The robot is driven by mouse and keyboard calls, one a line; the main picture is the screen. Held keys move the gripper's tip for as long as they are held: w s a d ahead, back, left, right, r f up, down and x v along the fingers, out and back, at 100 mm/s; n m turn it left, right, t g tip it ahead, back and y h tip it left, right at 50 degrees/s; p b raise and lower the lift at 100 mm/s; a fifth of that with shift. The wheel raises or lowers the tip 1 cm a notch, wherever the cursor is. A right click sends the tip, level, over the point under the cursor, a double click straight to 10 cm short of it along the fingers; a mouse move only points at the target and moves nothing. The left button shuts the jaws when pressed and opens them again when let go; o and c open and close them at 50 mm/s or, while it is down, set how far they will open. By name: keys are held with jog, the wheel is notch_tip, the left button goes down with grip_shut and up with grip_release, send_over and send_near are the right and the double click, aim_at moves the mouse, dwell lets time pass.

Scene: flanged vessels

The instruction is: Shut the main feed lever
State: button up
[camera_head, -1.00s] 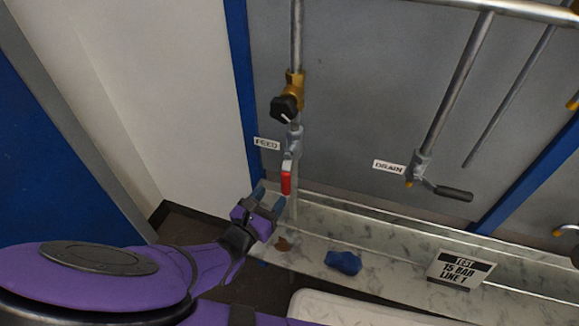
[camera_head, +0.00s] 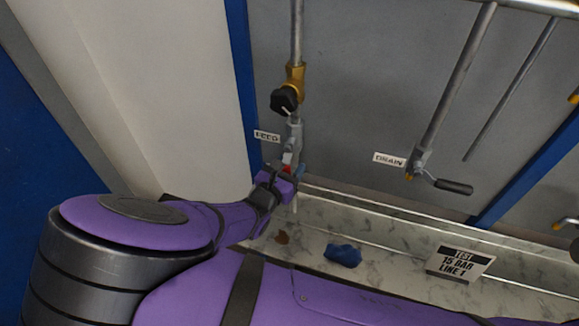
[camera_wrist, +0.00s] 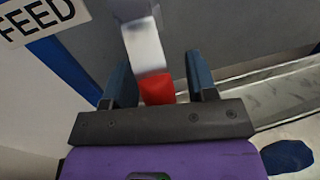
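The feed lever hangs below the grey valve body (camera_head: 294,132) beside the FEED label (camera_head: 267,136). Its red grip is mostly hidden behind my gripper (camera_head: 285,174) in the head view. In the wrist view, the lever's pale metal part (camera_wrist: 145,46) runs down to its red end (camera_wrist: 158,88). My gripper (camera_wrist: 160,85) has one blue finger on each side of the red end. The fingers are apart, with visible gaps to the lever, so the gripper is open around it.
A black knob (camera_head: 284,100) on a brass fitting sits just above the feed valve. The drain valve's dark lever (camera_head: 454,187) is to the right. A blue cloth-like lump (camera_head: 343,255) and a test sign (camera_head: 460,264) are on the marbled ledge (camera_head: 400,240).

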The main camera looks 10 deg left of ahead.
grip_shut()
jog(key=shift+d, duration=0.15)
jog(key=d+r+n+t+y, duration=0.1)
jog(key=d+r+n, duration=0.2)
jog(key=n, duration=0.7)
jog(key=d+r+n+t+y, duration=0.1)
jog(key=d+r+n+y, duration=0.1)
jog(key=n, duration=0.8)
jog(key=shift+s+d+r+t+y, duration=0.35)
jog(key=shift+d+r, duration=0.2)
jog(key=shift+r, duration=0.55)
jog(key=shift+n, duration=0.3)
jog(key=shift+o, duration=0.5)
grip_release()
